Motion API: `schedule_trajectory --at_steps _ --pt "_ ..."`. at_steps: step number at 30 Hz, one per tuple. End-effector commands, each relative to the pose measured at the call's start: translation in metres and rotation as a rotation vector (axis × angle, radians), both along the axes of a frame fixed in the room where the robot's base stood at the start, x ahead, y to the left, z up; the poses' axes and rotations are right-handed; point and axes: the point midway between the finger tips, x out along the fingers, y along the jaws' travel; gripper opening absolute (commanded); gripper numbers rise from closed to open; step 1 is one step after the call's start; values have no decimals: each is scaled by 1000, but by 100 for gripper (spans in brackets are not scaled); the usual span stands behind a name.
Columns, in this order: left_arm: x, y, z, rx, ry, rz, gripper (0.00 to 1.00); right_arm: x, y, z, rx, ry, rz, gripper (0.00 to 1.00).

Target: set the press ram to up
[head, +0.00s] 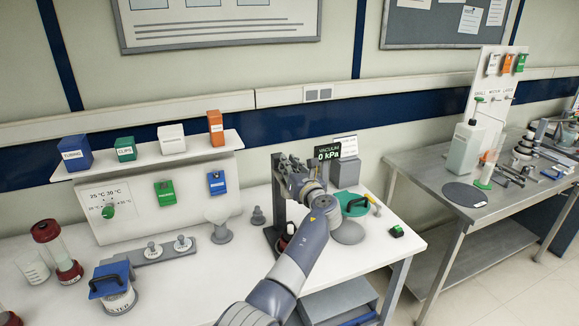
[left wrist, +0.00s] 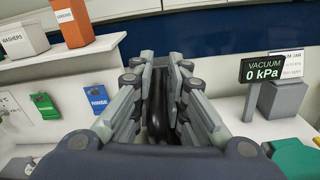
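The press (head: 271,236) is a dark upright stand on the white bench, mostly hidden behind my left arm in the head view. My left gripper (head: 287,166) is at its upper part. In the left wrist view my left gripper (left wrist: 160,62) has its fingers close together on both sides of a dark bar (left wrist: 157,110), which looks like the press's handle. The fingers seem shut on it. The ram itself is hidden by the gripper and arm, so its height cannot be told. My right gripper is not in view.
A vacuum display (head: 328,154) reading 0 kPa and a teal-lidded vessel (head: 353,204) stand right of the press. A grey funnel-shaped piece (head: 220,230) and a panel with green and blue boxes (head: 165,192) are on the left. A metal table (head: 420,178) stands farther right.

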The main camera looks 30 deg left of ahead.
Motion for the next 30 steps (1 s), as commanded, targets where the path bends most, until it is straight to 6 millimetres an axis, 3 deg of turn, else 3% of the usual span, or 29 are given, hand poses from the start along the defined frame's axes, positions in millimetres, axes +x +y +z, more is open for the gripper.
schedule_trajectory --at_steps 4,19,30 --pt "-2 6 3 1 -6 11 31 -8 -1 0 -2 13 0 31" --pt "-3 -2 0 -5 -5 1 31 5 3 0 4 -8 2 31" --pt "-44 -47 -1 -8 -5 3 31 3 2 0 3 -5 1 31"
